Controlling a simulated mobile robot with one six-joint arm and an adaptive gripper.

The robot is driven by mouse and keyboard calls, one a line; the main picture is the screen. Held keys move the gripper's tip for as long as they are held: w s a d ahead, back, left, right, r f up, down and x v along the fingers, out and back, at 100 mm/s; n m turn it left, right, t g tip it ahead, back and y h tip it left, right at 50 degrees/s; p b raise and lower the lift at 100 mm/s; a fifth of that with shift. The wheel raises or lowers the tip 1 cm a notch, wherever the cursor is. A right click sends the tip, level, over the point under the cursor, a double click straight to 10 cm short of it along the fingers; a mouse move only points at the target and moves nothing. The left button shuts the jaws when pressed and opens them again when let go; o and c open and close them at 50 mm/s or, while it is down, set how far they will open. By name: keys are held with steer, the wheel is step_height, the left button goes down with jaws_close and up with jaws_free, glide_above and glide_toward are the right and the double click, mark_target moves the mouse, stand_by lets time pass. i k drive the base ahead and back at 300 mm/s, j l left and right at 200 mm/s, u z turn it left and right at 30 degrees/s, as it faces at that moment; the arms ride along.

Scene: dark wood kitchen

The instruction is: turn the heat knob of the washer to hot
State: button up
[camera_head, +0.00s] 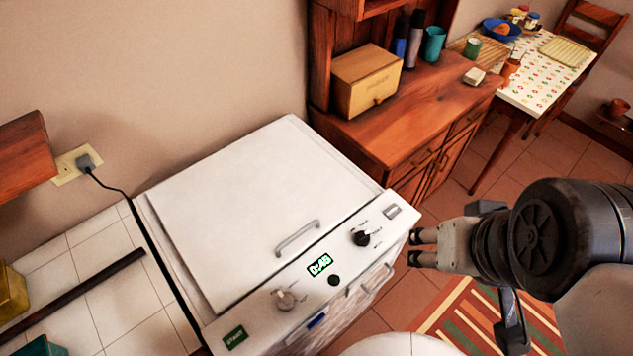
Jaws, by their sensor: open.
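The white washer (240,205) stands in the middle of the view with its lid shut. A black knob (362,238) with small labels around it sits at the right end of its front control strip. A pale knob (285,300) sits nearer the left end. The labels are too small to read, so I cannot tell which knob is for heat. A green display (320,265) and a dark round button (334,280) lie between them. My gripper (416,248) is open and empty to the right of the black knob, apart from it, with its fingers pointing left.
A wooden cabinet (430,105) stands behind the washer to the right. A tiled counter (85,275) adjoins its left side. A metal handle (297,238) stands up from the lid. A striped rug (460,320) lies on the floor below my gripper.

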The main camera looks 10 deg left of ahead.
mark_target(285, 301)
steer(key=k+l+u, duration=0.15)
steer(key=u, duration=0.95)
